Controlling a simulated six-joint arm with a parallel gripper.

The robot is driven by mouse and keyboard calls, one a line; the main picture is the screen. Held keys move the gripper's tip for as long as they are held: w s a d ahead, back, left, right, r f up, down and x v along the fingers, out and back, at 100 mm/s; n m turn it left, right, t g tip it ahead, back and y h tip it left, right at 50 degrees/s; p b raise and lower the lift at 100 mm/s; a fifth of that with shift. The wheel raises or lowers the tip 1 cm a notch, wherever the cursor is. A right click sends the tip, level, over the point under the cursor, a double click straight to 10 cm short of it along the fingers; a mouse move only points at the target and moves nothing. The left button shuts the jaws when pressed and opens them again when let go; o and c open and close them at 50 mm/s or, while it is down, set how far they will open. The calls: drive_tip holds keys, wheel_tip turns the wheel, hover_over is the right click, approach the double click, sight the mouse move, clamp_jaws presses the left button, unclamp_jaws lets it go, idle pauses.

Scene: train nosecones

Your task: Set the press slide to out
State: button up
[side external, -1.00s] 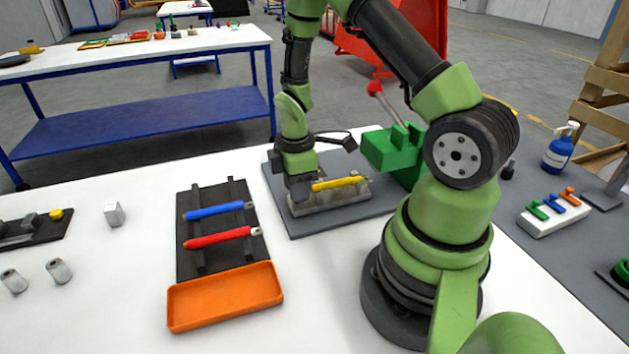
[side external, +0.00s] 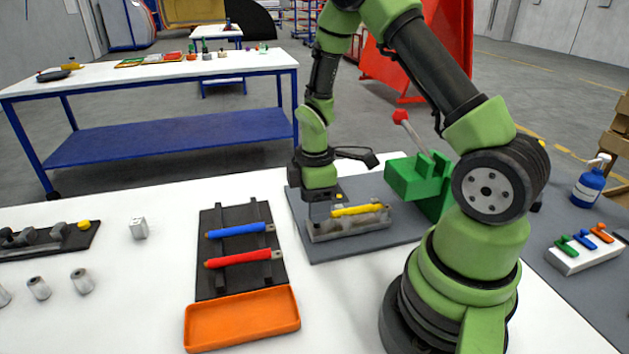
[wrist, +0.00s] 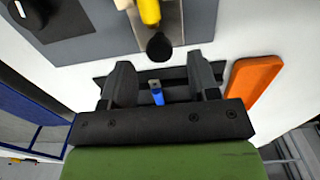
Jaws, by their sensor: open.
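The green press (side external: 418,178) with its red-knobbed lever stands on a grey plate. In front of it lies a pale metal slide (side external: 372,222) with a yellow cylinder (side external: 358,209) on top. In the wrist view the slide (wrist: 170,18) ends in a round black knob (wrist: 159,47), below the yellow cylinder (wrist: 149,10). My gripper (side external: 322,212) is above the slide's left end in the side view. In the wrist view my gripper (wrist: 160,68) is open and empty, its fingers apart and the knob just past their tips. Contact with the knob cannot be told.
A black rack (side external: 221,217) left of the press plate holds a blue bar (side external: 236,230) and a red bar (side external: 238,259). An orange tray (side external: 242,318) lies in front. Small metal pieces (side external: 83,281) and a dark fixture (side external: 50,238) are farther left.

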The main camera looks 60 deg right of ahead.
wheel_tip(320, 180, up, 8)
drive_tip(key=shift+f, duration=0.15)
idle(0.3)
drive_tip(key=s+a+r+m+t+y, duration=0.1)
drive_tip(key=s+a+r+m+t, duration=0.2)
drive_tip(key=s+a+r+m, duration=0.3)
drive_tip(key=s+a+r+m+t+y, duration=0.1)
drive_tip(key=s+a+r+m+t, duration=0.3)
drive_tip(key=r, duration=0.6)
drive_tip(key=s+a+m, duration=0.1)
drive_tip(key=s+m, duration=0.1)
drive_tip(key=m, duration=0.1)
drive_tip(key=shift+a+r, duration=0.35)
drive_tip(key=shift+a, duration=0.05)
